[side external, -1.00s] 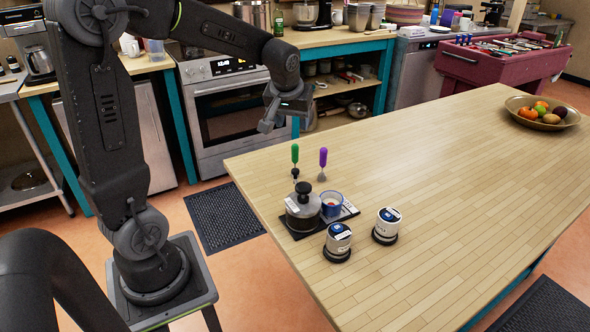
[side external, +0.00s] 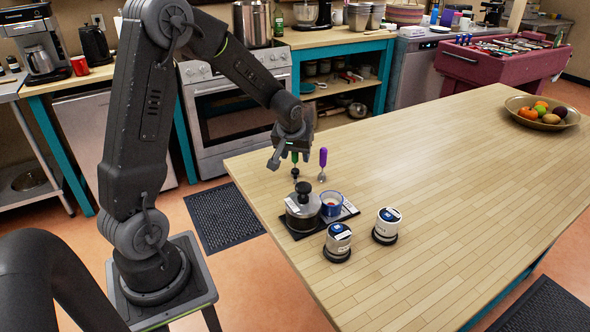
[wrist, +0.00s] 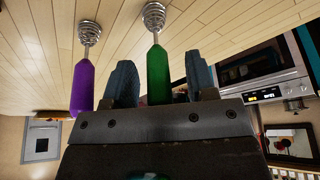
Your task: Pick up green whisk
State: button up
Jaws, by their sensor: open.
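The green whisk (side external: 294,158) stands upright, handle up, near the table's left edge behind the lidded pot; my gripper partly hides its handle. In the wrist view, the green handle (wrist: 157,75) lies between the two fingers, with a visible gap on each side, and its wire head is beyond the fingertips. My gripper (side external: 287,157) is open around the handle; its fingers (wrist: 160,68) also show in the wrist view.
A purple whisk (side external: 323,158) stands close to the right of the green one. A lidded pot (side external: 302,211), a blue cup (side external: 332,204) and two white jars (side external: 338,240), (side external: 387,224) are in front. The table's (side external: 455,170) right part is clear up to a fruit bowl (side external: 513,106).

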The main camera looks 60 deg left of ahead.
jog(key=shift+c, duration=0.4)
grip_shut()
jog(key=shift+r, duration=0.1)
